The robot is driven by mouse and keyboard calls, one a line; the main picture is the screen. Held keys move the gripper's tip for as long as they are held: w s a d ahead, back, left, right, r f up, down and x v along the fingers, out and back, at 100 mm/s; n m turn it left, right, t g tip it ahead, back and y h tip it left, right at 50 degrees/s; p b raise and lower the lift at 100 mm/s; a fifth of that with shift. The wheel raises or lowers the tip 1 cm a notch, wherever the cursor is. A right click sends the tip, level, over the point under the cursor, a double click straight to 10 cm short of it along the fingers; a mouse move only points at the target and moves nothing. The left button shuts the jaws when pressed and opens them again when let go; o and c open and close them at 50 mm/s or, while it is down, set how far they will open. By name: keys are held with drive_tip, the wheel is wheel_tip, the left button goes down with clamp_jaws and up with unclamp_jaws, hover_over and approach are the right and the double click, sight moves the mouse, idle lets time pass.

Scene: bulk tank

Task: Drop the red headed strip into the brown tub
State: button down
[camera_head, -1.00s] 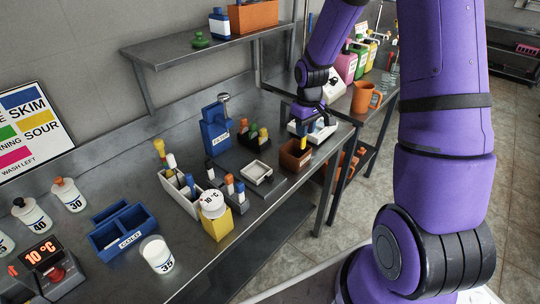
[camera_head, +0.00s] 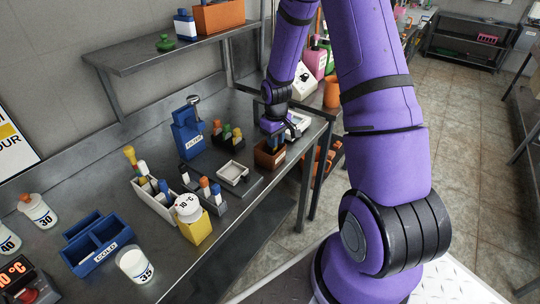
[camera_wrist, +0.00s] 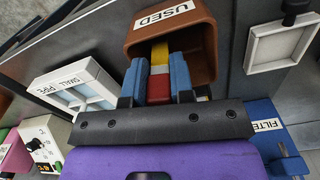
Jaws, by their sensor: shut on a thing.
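The brown tub (camera_wrist: 205,28), labelled USED, lies under my gripper in the wrist view. In the head view the tub (camera_head: 268,158) stands near the table's front edge. My gripper (camera_wrist: 160,72) has blue fingertips and is shut on the red headed strip (camera_wrist: 159,88). The strip shows a red band near the gripper, then a pale band, and yellow toward the tub. The fingertips and strip point into the tub's mouth. I cannot tell whether the strip touches the tub floor. In the head view my gripper (camera_head: 278,142) is over the tub.
A white tray (camera_head: 232,173) lies left of the tub. A blue FILTER unit (camera_head: 188,132), a holder with coloured-top strips (camera_head: 228,138) and a yellow block with a white jar (camera_head: 194,222) stand nearby. A SMALL PIPE box (camera_wrist: 75,90) is beside the tub.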

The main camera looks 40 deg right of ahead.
drive_tip(key=shift+f, duration=0.1)
drive_tip(key=c, duration=0.9)
unclamp_jaws()
wheel_tip(320, 180, up, 11)
drive_tip(key=shift+f, duration=0.1)
